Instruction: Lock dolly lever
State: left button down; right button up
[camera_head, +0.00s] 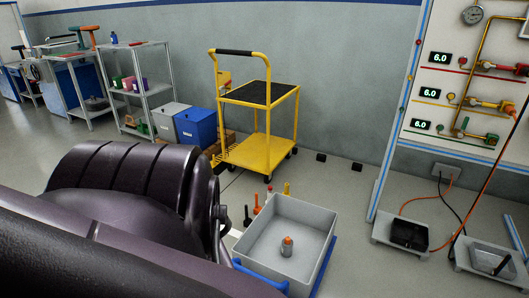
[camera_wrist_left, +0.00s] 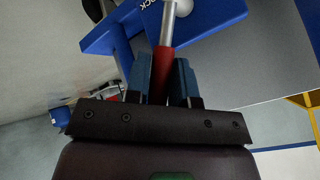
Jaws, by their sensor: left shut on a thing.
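In the left wrist view, my left gripper (camera_wrist_left: 162,78) is shut on the red grip of a lever (camera_wrist_left: 164,58). A silver shaft (camera_wrist_left: 167,22) runs from the grip to a rounded metal end at the top edge. Beside it is a blue frame (camera_wrist_left: 215,20) with white lettering, of which only "OCK" is readable. In the head view, the blue dolly (camera_head: 262,272) shows under a grey crate (camera_head: 312,215). My dark left arm covers the near left, and the left gripper and lever are hidden there. My right gripper is not in view.
A small orange-topped object (camera_head: 287,246) stands in the crate. Several coloured upright pieces stand behind the crate. A yellow cart (camera_head: 262,122) stands farther back. Black and grey devices (camera_head: 409,234) with cables lie at right, below a gauge panel (camera_head: 465,80). Floor between cart and panel is mostly clear.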

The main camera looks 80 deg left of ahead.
pick_arm(q)
jog(key=c, duration=1)
grip_release()
jog(key=shift+d+r+p, duration=0.2)
jog(key=shift+r+p, duration=0.3)
jog(key=p+v, duration=0.7)
jog(key=v, duration=0.3)
jog(key=shift+s+f+p, duration=0.2)
jog(key=shift+p, duration=0.15)
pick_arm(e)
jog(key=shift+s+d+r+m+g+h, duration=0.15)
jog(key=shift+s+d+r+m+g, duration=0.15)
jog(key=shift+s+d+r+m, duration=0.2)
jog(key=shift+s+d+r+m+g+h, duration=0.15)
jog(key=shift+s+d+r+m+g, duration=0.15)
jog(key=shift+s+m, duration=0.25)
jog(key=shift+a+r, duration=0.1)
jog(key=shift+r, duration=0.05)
